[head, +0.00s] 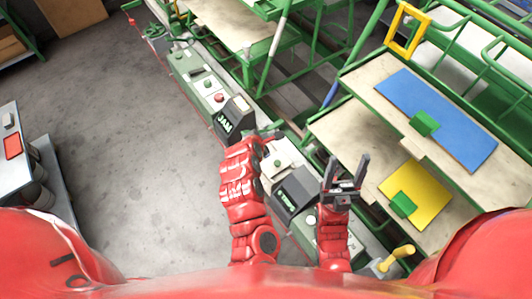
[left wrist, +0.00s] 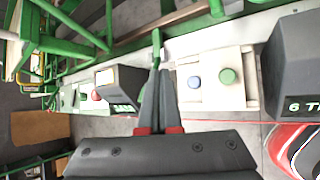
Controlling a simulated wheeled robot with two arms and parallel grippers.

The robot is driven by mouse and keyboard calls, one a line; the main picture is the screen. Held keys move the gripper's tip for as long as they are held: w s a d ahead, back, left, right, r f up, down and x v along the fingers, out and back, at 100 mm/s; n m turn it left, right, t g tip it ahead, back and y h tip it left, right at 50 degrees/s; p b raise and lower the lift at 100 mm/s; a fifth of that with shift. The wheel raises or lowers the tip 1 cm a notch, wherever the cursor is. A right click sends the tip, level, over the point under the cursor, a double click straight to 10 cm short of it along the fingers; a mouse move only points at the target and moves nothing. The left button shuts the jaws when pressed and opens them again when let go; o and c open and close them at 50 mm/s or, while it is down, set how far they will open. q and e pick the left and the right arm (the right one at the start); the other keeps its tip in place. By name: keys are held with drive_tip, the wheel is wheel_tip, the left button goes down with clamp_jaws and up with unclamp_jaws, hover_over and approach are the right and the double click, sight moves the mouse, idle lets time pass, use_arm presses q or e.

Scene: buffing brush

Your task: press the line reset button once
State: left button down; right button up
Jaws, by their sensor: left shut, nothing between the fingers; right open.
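Several buttons sit on a long green console rail, and I cannot read which is labelled line reset. A white button box (head: 276,172) is beside my left gripper (head: 271,135). My right gripper (head: 346,172) is open and empty.
The JAM display (head: 229,119) and another dark display (head: 291,194) stand up from the rail on either side of the white box. Right are green-framed benches with a blue mat (head: 435,105) and a yellow mat (head: 418,187). Grey floor (head: 120,150) is clear at left.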

use_arm(q)
wheel_tip(320, 180, down, 8)
drive_tip(key=b, duration=0.6)
drive_tip(key=shift+f, duration=0.15)
drive_tip(key=shift+f+b, duration=0.25)
drive_tip(key=shift+b, duration=0.05)
idle(1.5)
drive_tip(key=shift+f, duration=0.4)
drive_tip(key=shift+f+b, duration=0.45)
drive_tip(key=shift+b, duration=0.1)
idle(0.4)
idle(0.3)
drive_tip(key=shift+r+p, duration=0.75)
drive_tip(key=shift+r, duration=0.15)
